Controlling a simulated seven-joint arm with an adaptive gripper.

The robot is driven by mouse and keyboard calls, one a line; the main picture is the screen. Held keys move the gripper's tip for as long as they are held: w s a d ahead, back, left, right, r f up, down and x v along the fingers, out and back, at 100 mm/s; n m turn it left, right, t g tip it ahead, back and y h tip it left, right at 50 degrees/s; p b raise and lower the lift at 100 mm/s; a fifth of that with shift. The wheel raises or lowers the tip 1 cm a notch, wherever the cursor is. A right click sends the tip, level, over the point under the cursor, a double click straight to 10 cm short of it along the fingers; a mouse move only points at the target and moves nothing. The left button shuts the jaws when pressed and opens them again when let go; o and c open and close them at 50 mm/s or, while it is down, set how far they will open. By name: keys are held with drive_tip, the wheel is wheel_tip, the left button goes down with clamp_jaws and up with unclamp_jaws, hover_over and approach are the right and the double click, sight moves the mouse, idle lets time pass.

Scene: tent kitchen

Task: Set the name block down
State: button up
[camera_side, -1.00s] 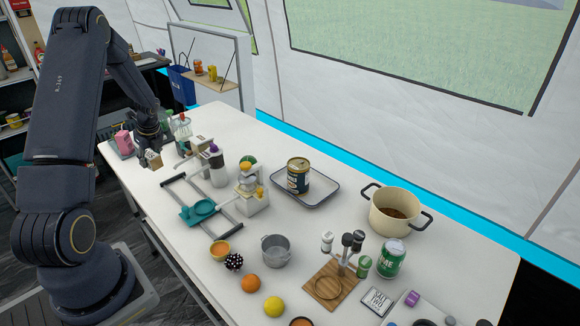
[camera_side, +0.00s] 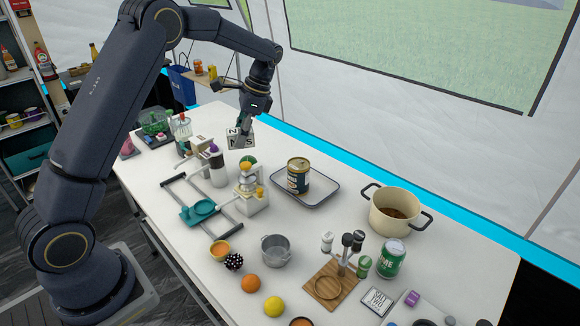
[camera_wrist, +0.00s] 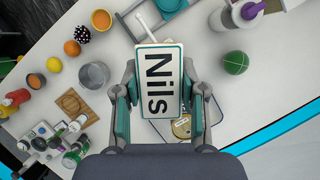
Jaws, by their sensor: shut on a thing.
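The name block (camera_side: 241,141) is a white block with dark lettering, held above the back part of the white table. In the wrist view the name block (camera_wrist: 159,82) shows its top face, which reads "Nils" inside a teal border. My gripper (camera_side: 241,127) is shut on it, and the wrist view shows one finger of my gripper (camera_wrist: 160,100) on each side of the block. The block looks clear of the table in the side view. In the wrist view it covers part of the tray and the can below.
A tray (camera_side: 329,200) with a large can (camera_side: 297,177) stands to the block's right. A green ball (camera_side: 248,160) and a juicer-like device (camera_side: 252,200) are in front. A cream pot (camera_side: 393,212) is farther right. The table (camera_side: 345,165) is bare behind the tray.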

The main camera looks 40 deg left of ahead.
drive_tip(key=w+d+r+m, duration=0.2)
drive_tip(key=w+d, duration=0.1)
drive_tip(key=d, duration=0.7)
wheel_tip(320, 180, down, 7)
drive_tip(key=w+m+t+y, duration=0.1)
drive_tip(key=m+t, duration=0.2)
drive_tip(key=m, duration=0.5)
drive_tip(key=w+m+t, duration=0.2)
drive_tip(key=m+t, duration=0.1)
drive_tip(key=m, duration=0.4)
drive_tip(key=s+d+f+m+t+h, duration=0.25)
drive_tip(key=s+d+f+m, duration=0.35)
drive_tip(key=s+d+m, duration=0.45)
drive_tip(key=m, duration=0.2)
approach(329, 228)
drive_tip(key=shift+w+a+f+h, duration=0.2)
drive_tip(key=shift+w+f+h, duration=0.05)
drive_tip(key=shift+w+f, duration=0.25)
drive_tip(key=shift+w+a+f+h, duration=0.2)
drive_tip(key=shift+w+f, duration=0.2)
drive_tip(key=shift+w, duration=0.15)
drive_tip(key=shift+w+f, duration=0.2)
drive_tip(key=shift+f, duration=1.6)
